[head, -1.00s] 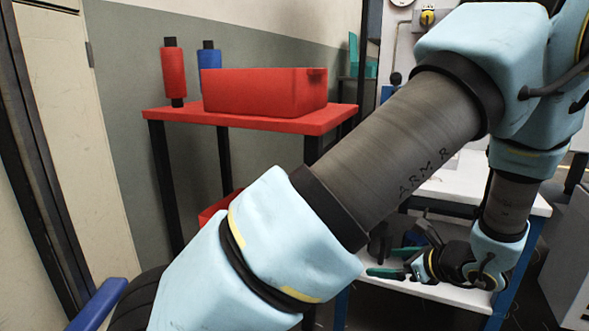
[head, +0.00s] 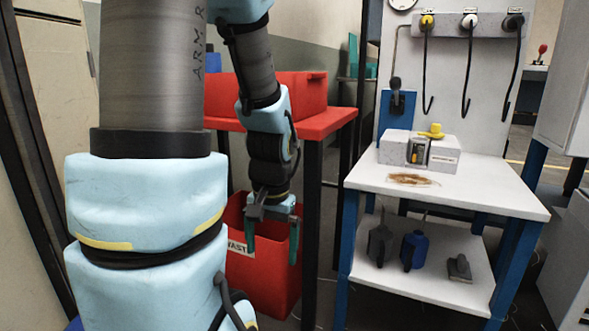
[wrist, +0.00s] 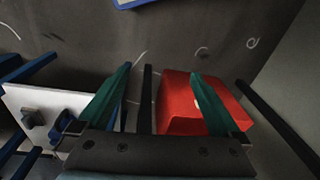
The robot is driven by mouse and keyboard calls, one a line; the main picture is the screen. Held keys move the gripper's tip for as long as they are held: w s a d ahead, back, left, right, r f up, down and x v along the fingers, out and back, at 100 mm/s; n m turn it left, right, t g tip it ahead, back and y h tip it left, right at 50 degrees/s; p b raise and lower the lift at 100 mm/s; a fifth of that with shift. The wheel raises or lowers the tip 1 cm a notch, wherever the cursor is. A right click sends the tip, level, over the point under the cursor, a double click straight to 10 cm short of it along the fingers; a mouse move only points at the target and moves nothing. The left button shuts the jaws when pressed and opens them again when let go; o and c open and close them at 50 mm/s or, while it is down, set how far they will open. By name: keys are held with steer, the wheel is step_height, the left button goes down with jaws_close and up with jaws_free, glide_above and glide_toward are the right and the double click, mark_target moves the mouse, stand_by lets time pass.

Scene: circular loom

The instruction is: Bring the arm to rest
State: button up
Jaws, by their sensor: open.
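My gripper (head: 272,232) hangs pointing down in the head view, in front of the red table and over or in front of the red waste bin (head: 262,280). Its two green fingers are apart with nothing between them. In the wrist view my gripper (wrist: 160,100) is also open, with dark floor between the fingers. The red bin (wrist: 180,100) shows there behind and beside the right finger. My arm rises from the lower left of the head view and bends down to the gripper.
A red table (head: 335,122) carrying a red box (head: 300,95) stands behind my arm. To the right is a white workbench (head: 450,190) with a grey device (head: 435,155), a brown smear (head: 412,180) and a lower shelf (head: 455,285) holding several tools. Cables hang on the panel behind.

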step_height(320, 180, up, 39)
steer(key=a+n+p, duration=0.2)
steer(key=p, duration=3.6)
steer(key=shift+r+n+t+h, duration=0.2)
steer(key=shift+n+t+h, duration=0.1)
steer(key=shift+t, duration=0.1)
steer(key=shift+s, duration=0.1)
